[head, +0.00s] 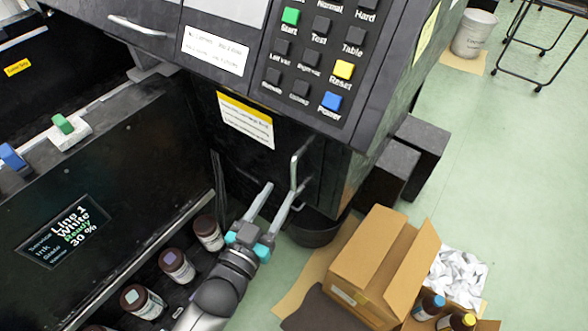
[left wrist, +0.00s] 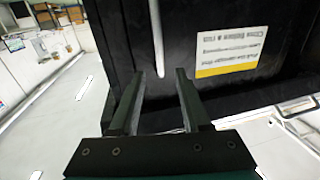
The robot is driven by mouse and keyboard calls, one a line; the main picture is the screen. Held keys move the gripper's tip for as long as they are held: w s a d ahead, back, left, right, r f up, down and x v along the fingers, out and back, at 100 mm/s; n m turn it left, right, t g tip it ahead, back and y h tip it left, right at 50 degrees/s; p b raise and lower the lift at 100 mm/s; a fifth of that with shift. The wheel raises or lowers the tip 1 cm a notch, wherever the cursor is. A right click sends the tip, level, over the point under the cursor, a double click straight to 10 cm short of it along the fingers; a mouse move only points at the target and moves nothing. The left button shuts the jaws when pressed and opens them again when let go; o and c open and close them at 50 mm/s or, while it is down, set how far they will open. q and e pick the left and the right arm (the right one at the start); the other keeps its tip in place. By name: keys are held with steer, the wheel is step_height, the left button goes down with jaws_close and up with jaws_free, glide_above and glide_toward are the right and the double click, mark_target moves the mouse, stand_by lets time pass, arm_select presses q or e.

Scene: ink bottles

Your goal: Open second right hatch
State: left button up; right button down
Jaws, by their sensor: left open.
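The black hatch (head: 232,151) under the button panel carries a white and yellow label (head: 247,121). The hatch shows upside down in the left wrist view (left wrist: 183,61). It looks closed. Its upright pale metal handle (head: 294,172) is near its right edge. My left gripper (head: 280,190) is open and empty, just below the handle in the head view. In the left wrist view the handle (left wrist: 157,40) lines up with the gap between the fingertips (left wrist: 160,76). I cannot tell whether the handle is between the fingers. My right gripper is not in view.
Several ink bottles (head: 177,265) stand in the open bay at lower left, beside a black panel (head: 112,166) with a display. A cardboard box (head: 370,262) and bottles (head: 428,307) are on the floor at right. Black blocks (head: 421,142) stick out beside the machine.

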mark_target(292, 171)
arm_select(q)
steer(key=b+x, duration=0.1)
steer(key=x, duration=0.6)
steer(key=shift+b+x, duration=0.35)
steer(key=shift+x, duration=0.4)
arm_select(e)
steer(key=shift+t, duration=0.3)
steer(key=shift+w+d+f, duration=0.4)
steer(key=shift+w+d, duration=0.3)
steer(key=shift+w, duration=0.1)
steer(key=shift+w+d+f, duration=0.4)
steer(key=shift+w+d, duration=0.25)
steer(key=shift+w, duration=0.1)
arm_select(q)
steer(key=c, duration=0.7)
jaws_close()
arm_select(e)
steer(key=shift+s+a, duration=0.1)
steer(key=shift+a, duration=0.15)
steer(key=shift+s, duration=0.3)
arm_select(q)
steer(key=shift+f, duration=0.1)
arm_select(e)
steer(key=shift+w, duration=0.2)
